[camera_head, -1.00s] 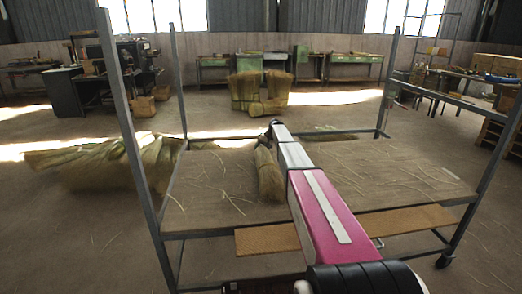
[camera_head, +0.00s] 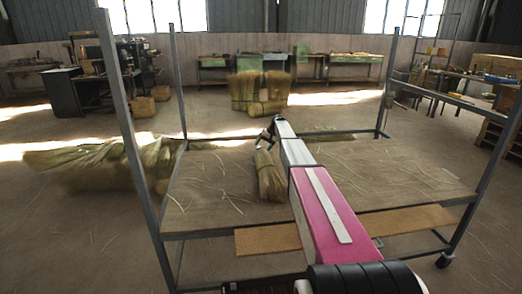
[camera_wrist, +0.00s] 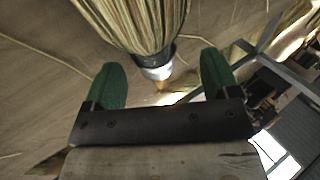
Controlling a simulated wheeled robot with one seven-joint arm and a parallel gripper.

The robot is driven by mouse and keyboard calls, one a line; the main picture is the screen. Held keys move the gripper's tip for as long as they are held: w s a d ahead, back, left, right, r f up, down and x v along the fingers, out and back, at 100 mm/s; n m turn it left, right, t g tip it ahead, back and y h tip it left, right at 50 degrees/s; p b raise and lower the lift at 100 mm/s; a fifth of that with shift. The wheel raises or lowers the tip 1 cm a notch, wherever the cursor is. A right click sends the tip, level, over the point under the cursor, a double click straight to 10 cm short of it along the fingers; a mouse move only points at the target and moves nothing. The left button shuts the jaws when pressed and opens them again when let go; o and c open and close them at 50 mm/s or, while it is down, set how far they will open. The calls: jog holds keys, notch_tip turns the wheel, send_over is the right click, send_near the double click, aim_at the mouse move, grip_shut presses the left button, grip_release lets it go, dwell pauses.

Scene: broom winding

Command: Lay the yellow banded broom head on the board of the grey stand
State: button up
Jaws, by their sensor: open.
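The straw broom head (camera_head: 268,178) lies on the wooden board (camera_head: 215,205) of the grey stand (camera_head: 150,200), left of my arm. In the wrist view the broom head (camera_wrist: 140,22) shows its bristles, a dark band and a silvery neck end. Its yellow band cannot be made out. My gripper (camera_wrist: 162,68) has two green fingers spread apart, one on each side of the neck end, with gaps to both. In the head view my gripper (camera_head: 268,136) is at the broom head's far end, partly hidden by my arm.
Loose straws lie over the board, which has bare room on both sides. Grey uprights rise at the stand's corners. Straw bundles (camera_head: 90,165) lie on the floor at left. More bundles (camera_head: 258,92) stand farther back.

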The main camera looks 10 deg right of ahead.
jog(key=v, duration=0.8)
jog(key=shift+d+r, duration=0.15)
jog(key=shift+r, duration=0.2)
